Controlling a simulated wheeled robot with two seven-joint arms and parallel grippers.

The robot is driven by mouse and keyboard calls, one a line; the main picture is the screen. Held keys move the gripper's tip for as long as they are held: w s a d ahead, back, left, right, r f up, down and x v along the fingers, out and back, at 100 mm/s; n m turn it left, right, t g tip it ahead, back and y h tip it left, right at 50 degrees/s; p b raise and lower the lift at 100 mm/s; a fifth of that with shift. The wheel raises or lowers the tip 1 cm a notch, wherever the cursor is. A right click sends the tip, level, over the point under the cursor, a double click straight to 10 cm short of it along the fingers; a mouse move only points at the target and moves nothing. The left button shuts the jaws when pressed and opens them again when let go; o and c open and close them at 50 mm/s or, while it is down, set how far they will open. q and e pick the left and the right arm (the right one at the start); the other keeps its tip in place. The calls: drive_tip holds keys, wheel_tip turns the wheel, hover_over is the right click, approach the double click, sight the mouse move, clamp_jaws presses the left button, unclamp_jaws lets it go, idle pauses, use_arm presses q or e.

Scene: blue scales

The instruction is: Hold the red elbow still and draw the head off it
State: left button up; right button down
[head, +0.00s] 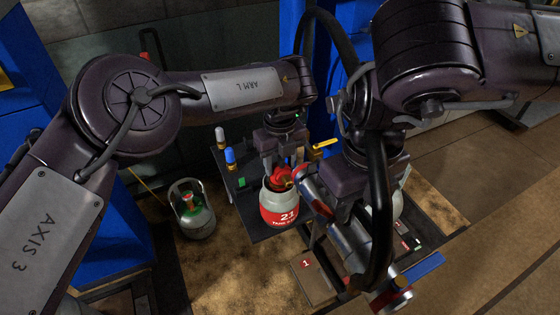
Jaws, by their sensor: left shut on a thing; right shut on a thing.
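A red elbow (281,179) sits on top of a white-and-red bottle (279,213) marked 21. My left gripper (282,165) reaches down from above and is shut on the red elbow; its fingertips are partly hidden. A silver head (313,190) with blue and red bands lies tilted just right of the elbow, its upper end close against it. I cannot tell whether they are still joined. My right gripper (343,208) is shut on the head's silver body, which runs down to the lower right.
The bottle stands at a dark platform (262,236). Small blue and white capped items (230,158) stand at its left. A grey gas cylinder (192,210) stands on the floor further left. A board marked 1 (312,281) lies below. Open floor (480,270) is at the right.

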use_arm(q)
drive_tip(key=o, duration=1.2)
drive_tip(key=shift+c, duration=0.2)
drive_tip(key=shift+r, duration=0.1)
wheel_tip(320, 180, up, 12)
drive_tip(key=shift+f, duration=0.1)
